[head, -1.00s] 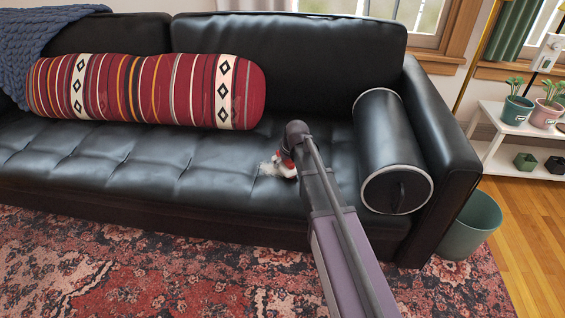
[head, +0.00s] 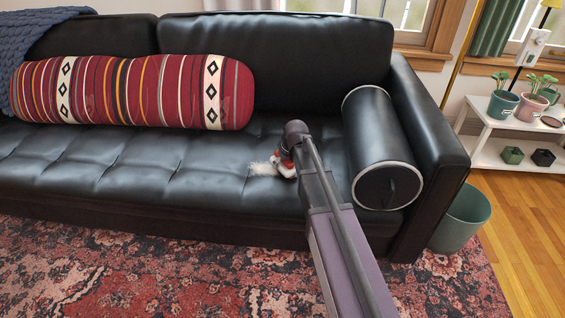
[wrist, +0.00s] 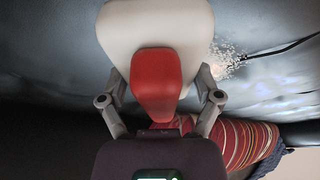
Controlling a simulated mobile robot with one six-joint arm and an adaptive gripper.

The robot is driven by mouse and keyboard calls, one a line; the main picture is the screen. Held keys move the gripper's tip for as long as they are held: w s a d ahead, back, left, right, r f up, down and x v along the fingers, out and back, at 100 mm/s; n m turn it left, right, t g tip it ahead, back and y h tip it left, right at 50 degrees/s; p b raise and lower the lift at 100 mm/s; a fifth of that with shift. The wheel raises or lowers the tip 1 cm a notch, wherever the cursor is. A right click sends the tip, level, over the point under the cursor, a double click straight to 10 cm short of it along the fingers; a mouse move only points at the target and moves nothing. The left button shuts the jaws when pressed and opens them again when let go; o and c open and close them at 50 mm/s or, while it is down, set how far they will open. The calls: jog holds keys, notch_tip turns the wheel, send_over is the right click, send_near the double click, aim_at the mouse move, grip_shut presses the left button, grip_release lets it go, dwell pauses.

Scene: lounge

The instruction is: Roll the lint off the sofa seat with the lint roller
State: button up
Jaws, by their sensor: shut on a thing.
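The black tufted sofa seat (head: 130,168) carries a pale patch of lint (head: 263,168), right beside the tool on its left in the head view. The lint also shows in the wrist view (wrist: 226,58), to the right of the roller. The lint roller (wrist: 155,30) has a broad white roll and a red handle (wrist: 155,85). My gripper (wrist: 158,100) is shut on the red handle, one finger at each side. In the head view, the roller (head: 284,168) is partly hidden behind my arm, low over the seat; whether it touches the leather, I cannot tell.
A striped red bolster (head: 140,92) lies along the back left of the seat. A black cylindrical bolster (head: 380,145) lies against the right armrest (head: 428,120), close to my arm. A green bin (head: 462,218) stands beside the sofa.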

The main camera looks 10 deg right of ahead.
aim_at(242, 165)
jog(key=shift+a, duration=0.2)
jog(key=shift+w+a+f, duration=0.1)
jog(key=shift+w+a, duration=0.15)
jog(key=shift+a, duration=0.6)
jog(key=shift+w+a, duration=0.2)
jog(key=shift+a, duration=0.6)
jog(key=shift+a, duration=0.1)
jog(key=shift+w+a, duration=0.25)
jog(key=shift+a, duration=0.6)
jog(key=shift+w+a, duration=0.2)
jog(key=shift+a, duration=0.6)
jog(key=shift+w+a, duration=0.25)
jog(key=shift+a, duration=0.65)
jog(key=shift+w+a, duration=0.2)
jog(key=shift+a, duration=0.65)
jog(key=shift+a, duration=0.15)
jog(key=shift+w+a, duration=0.25)
jog(key=shift+a, duration=0.55)
jog(key=shift+w+a, duration=0.2)
jog(key=shift+a, duration=0.6)
